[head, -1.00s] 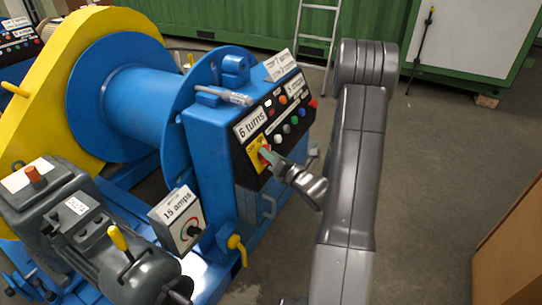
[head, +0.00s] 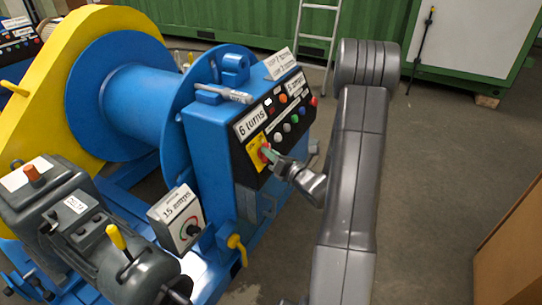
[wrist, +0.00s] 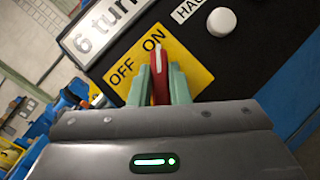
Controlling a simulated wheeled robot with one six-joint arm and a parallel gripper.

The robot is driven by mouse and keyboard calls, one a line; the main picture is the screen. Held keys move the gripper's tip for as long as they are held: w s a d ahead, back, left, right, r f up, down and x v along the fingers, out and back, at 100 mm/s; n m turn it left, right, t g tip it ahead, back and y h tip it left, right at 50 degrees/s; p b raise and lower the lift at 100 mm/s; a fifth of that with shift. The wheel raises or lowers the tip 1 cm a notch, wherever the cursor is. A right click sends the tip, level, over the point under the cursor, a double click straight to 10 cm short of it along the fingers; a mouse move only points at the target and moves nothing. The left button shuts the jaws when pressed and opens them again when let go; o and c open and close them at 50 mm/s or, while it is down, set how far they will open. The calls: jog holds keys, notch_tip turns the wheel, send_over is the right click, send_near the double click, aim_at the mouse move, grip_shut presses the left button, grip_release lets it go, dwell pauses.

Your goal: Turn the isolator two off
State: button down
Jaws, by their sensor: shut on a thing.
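The isolator switch is a red handle (wrist: 159,72) with a white stripe on a yellow plate (wrist: 195,65) marked OFF and ON. The stripe points at the word ON. In the head view the yellow plate (head: 253,148) sits at the lower left of the black panel, below the "6 turns" label. My gripper (wrist: 159,83) has its two pale green fingers on either side of the red handle, shut on it. In the head view my gripper (head: 268,155) reaches the plate from the right and partly hides the handle. No isolator number is readable.
The black panel (head: 287,107) on the blue cabinet (head: 200,135) carries several coloured buttons. A "15 amps" dial box (head: 178,218) and grey motor stand lower left. A second panel (head: 18,40) shows at far left. A brown box (head: 510,255) stands right; floor between is clear.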

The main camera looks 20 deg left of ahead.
jog(key=n+g+b, duration=0.2)
jog(key=n+g, duration=0.2)
jog(key=n, duration=0.4)
jog(key=n+g+b, duration=0.3)
jog(key=n+g, duration=0.2)
jog(key=n, duration=0.3)
jog(key=n+g+b, duration=0.2)
jog(key=n+g, duration=0.2)
jog(key=n, duration=0.4)
jog(key=shift+w+g, duration=0.25)
jog(key=shift+g, duration=0.15)
jog(key=c, duration=1.4)
grip_release()
jog(key=shift+o, duration=0.2)
jog(key=shift+d, duration=0.1)
jog(key=p+v, duration=0.2)
jog(key=v, duration=1.1)
jog(key=shift+w+d+f, duration=0.2)
jog(key=shift+d, duration=0.1)
